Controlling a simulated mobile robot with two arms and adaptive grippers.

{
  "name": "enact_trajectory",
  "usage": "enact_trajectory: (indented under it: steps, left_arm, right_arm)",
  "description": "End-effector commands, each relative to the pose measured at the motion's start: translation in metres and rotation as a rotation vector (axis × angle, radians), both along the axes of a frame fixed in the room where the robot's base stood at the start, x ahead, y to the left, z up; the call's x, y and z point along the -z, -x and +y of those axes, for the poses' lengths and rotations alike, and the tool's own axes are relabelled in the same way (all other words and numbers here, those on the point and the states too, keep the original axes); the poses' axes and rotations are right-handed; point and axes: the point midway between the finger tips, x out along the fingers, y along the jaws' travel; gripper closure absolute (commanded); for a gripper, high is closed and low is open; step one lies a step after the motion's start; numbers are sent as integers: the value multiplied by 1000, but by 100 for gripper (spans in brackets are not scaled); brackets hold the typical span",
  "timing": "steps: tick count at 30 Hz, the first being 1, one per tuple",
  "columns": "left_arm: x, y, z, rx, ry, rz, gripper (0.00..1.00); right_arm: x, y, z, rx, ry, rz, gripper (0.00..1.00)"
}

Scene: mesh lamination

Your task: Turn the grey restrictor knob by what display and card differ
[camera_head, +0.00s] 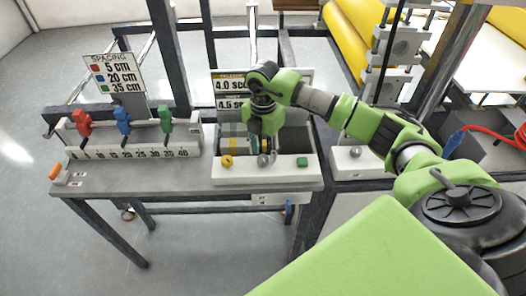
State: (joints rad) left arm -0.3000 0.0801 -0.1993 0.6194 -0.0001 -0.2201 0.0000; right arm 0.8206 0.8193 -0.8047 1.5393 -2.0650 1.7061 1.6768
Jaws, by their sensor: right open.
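A grey knob (263,160) sits on the white front panel (240,173) of the middle unit, between a yellow knob (227,161) and a green button (302,162). A card and display stand behind them; the upper plate reads 4.0 sec (229,86) and the lower one 4.5 sec (230,104), both partly hidden by my arm. My right gripper (264,148) points down just above and behind the grey knob. It is open; whether its fingers touch the knob cannot be told. My left gripper is not in view.
On the left, a spacing sign (113,74) stands over a ruler rail with red (82,122), blue (122,120) and green (166,118) clamps. Another grey knob (355,152) is on the panel to the right. A yellow roll (358,40) stands behind.

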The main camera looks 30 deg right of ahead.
Motion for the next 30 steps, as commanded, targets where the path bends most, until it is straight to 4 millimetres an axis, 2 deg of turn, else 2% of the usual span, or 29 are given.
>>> enact_trajectory:
  steps: [6,14,15,19,30]
  left_arm:
    - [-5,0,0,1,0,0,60]
    - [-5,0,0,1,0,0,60]
    - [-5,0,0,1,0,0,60]
    - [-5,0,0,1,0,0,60]
    - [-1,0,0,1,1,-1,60]
  right_arm:
    - [17,0,0,0,-1,-1,60]
    - [19,0,0,-1,-1,-2,60]
    - [19,0,0,-1,-1,-2,62]
    - [19,0,0,-1,-1,-2,96]
    - [19,-1,0,-29,-1,-2,98]
